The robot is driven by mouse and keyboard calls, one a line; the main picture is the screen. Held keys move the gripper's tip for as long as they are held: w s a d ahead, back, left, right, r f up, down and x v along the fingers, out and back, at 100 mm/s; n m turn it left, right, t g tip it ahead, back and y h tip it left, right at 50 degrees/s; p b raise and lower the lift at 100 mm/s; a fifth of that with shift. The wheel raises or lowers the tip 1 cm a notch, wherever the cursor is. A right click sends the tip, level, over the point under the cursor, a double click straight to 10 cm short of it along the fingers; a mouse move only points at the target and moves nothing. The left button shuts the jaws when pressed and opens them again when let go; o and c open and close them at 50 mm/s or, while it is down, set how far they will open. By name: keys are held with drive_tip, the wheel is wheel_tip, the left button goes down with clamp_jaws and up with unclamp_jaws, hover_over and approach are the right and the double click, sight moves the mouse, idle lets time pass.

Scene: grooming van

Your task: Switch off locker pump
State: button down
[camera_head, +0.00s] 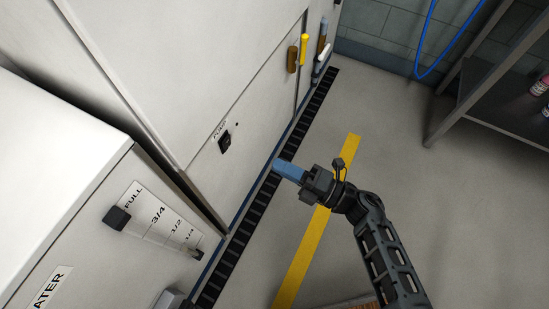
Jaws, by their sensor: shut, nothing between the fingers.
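The pump switch (225,141) is a small black rocker on the white locker front (250,125), with a "PUMP" label (218,130) beside it. I cannot tell which way the rocker is set. My gripper (278,165) has blue fingers, shut and empty. It is to the right of the switch and a little lower in the picture, apart from it, pointing toward the locker over the black floor grating.
A white water tank (60,180) with a level gauge (160,218) stands at the left. Yellow- and blue-handled tools (303,50) hang on the locker's far end. A grey metal table (500,95) stands at the upper right. The floor with the yellow stripe (308,245) is open.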

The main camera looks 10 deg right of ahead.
approach(227, 139)
drive_tip(key=x, duration=0.5)
drive_tip(key=shift+w+a+b, duration=0.15)
drive_tip(key=shift+b, duration=0.25)
drive_tip(key=shift+w+a, duration=0.45)
drive_tip(key=shift+a, duration=0.1)
drive_tip(key=shift+w+a+r, duration=0.15)
drive_tip(key=shift+a, duration=0.05)
